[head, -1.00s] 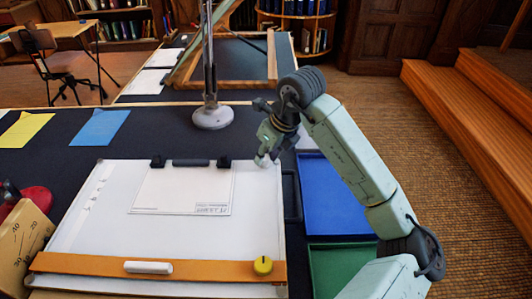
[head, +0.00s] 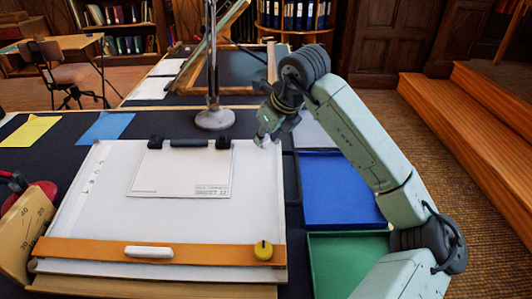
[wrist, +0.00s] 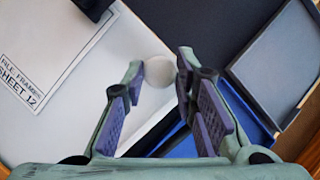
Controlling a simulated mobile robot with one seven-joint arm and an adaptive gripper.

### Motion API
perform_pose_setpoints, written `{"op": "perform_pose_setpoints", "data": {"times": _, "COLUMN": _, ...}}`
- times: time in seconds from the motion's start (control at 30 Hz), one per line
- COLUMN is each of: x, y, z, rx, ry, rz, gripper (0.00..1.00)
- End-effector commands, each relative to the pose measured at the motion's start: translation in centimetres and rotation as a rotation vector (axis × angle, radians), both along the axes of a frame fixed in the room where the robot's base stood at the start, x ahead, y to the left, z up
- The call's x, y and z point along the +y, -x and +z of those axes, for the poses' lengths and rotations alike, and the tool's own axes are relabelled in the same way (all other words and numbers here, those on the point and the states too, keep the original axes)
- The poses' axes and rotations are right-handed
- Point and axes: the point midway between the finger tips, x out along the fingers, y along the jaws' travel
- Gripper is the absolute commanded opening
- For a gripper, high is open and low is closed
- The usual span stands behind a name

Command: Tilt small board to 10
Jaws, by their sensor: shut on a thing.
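The small board (head: 160,222), white with an orange bar (head: 150,252) across its front, lies in front of me with its far edge raised. A sheet (head: 180,172) is clipped on it. My gripper (head: 264,140) is at its far right corner. In the wrist view, my gripper (wrist: 160,68) has its fingers on either side of a round white knob (wrist: 158,73) at the board's edge and is shut on it. A wooden angle scale (head: 27,225) stands at the board's left; 40, 30 and 20 show, but I cannot make out a pointer.
A blue tray (head: 340,190) and a green tray (head: 335,262) lie right of the board. A lamp base (head: 214,119) stands behind it. A larger tilted board (head: 210,48) is farther back. A red object (head: 12,188) is at the left.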

Motion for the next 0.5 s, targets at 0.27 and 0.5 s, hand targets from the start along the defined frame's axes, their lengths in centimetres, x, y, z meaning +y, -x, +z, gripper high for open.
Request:
{"op": "perform_pose_setpoints", "data": {"times": 0.27, "x": 0.0, "y": 0.41, "z": 0.05, "rx": -0.003, "ry": 0.005, "rz": 0.001, "gripper": 0.0}}
{"op": "perform_pose_setpoints", "data": {"times": 0.5, "x": 0.01, "y": 0.39, "z": 0.08, "rx": -0.004, "ry": 0.004, "rz": 0.001, "gripper": 0.35}}
